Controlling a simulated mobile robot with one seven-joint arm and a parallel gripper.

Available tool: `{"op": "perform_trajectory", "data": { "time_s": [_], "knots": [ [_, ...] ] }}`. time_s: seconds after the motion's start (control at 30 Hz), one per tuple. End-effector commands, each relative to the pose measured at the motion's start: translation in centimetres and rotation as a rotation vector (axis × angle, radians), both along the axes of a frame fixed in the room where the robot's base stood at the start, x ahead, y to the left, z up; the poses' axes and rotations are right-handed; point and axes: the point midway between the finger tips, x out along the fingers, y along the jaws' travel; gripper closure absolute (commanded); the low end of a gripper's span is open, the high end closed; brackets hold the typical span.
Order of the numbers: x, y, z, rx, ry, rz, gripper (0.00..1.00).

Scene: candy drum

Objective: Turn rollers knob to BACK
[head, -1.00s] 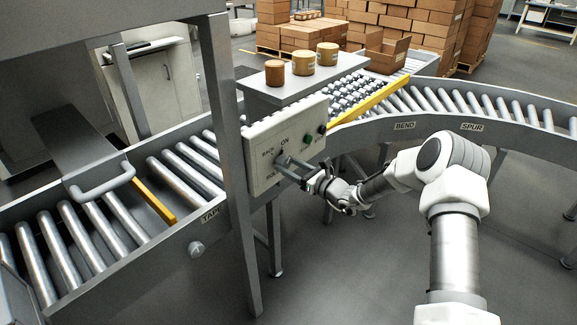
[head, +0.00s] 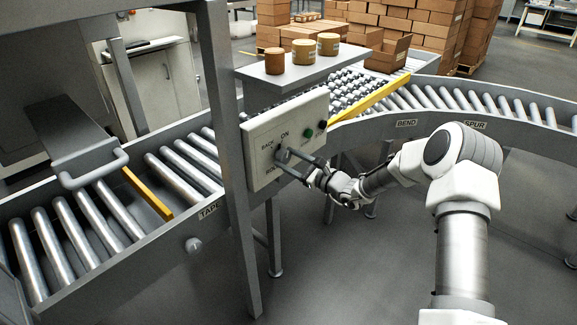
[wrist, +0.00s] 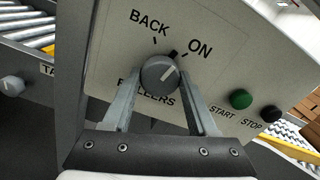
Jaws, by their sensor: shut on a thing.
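The knob also shows small in the head view (head: 281,155). My gripper (wrist: 160,86) is shut on the knob, one finger on each side of it. The fingers partly cover the ROLLERS label below. In the head view my gripper (head: 287,160) reaches the panel from the right.
A green START button (wrist: 240,99) and a dark STOP button (wrist: 270,113) sit right of the knob. A grey post (head: 230,170) stands just left of the panel. A shelf (head: 285,88) with three round tubs is above it. Roller conveyors run on both sides.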

Motion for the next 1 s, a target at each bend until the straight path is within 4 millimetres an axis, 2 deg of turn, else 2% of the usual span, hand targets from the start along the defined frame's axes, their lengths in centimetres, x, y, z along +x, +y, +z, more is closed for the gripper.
{"op": "perform_trajectory", "data": {
  "time_s": [0.03, 0.6, 1.0],
  "knots": [
    [0.0, -0.07, -0.56, -0.029, -0.037, 0.0, 0.97],
    [-0.01, -0.05, -0.78, -0.355, -0.455, 0.0, 0.97],
    [0.0, -0.06, -0.42, -0.499, -0.638, 0.001, 0.97]
  ]
}}
